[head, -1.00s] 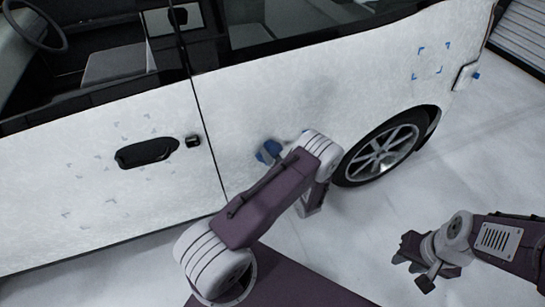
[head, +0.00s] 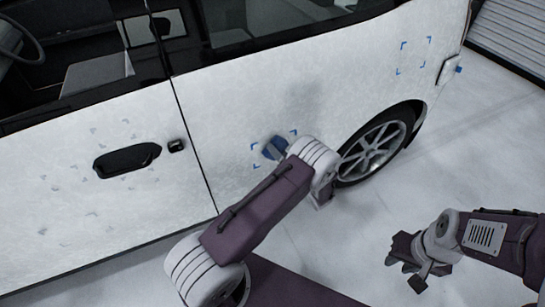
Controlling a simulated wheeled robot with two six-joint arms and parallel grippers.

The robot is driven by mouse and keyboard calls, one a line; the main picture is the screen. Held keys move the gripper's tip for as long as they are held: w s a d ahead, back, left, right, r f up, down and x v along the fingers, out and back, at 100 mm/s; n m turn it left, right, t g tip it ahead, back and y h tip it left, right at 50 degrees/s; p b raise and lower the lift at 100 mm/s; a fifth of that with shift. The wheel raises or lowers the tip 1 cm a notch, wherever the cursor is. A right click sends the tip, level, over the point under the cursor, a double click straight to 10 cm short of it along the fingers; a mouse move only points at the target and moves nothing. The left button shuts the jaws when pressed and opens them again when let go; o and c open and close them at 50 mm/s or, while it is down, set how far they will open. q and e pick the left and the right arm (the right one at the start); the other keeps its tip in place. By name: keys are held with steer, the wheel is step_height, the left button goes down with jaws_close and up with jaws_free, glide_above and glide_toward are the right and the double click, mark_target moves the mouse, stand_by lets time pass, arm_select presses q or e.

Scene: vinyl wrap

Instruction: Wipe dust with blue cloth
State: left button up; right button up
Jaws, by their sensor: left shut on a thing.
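The blue cloth (head: 274,148) is at the white, dusty-looking side panel (head: 225,115) of a vehicle. Blue corner marks (head: 256,162) surround the cloth's spot. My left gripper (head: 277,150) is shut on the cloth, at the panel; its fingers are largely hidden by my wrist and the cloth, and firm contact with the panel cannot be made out. A second set of blue corner marks (head: 413,55) is higher on the panel, to the right. My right gripper (head: 396,260) hangs over the floor at the right, away from the vehicle; its jaw opening is unclear.
A black door handle (head: 127,160) with faint grey marks around it is at the left. A wheel (head: 373,150) is just right of my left wrist. The floor (head: 350,240) is clear.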

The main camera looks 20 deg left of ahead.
mark_target(287, 147)
arm_select(q)
steer(key=shift+w+d, duration=0.1)
steer(key=shift+w, duration=0.05)
steer(key=shift+w+d+f+b, duration=0.15)
steer(key=shift+w+d+b, duration=0.85)
steer(key=shift+w+b, duration=0.15)
steer(key=shift+w+d+r, duration=0.2)
steer(key=shift+w, duration=0.1)
steer(key=w+d+b, duration=0.2)
steer(key=shift+w+f+b, duration=0.15)
steer(key=shift+f+b, duration=0.1)
steer(key=shift+b, duration=0.15)
steer(key=shift+w+d+r, duration=0.2)
steer(key=shift+w, duration=0.1)
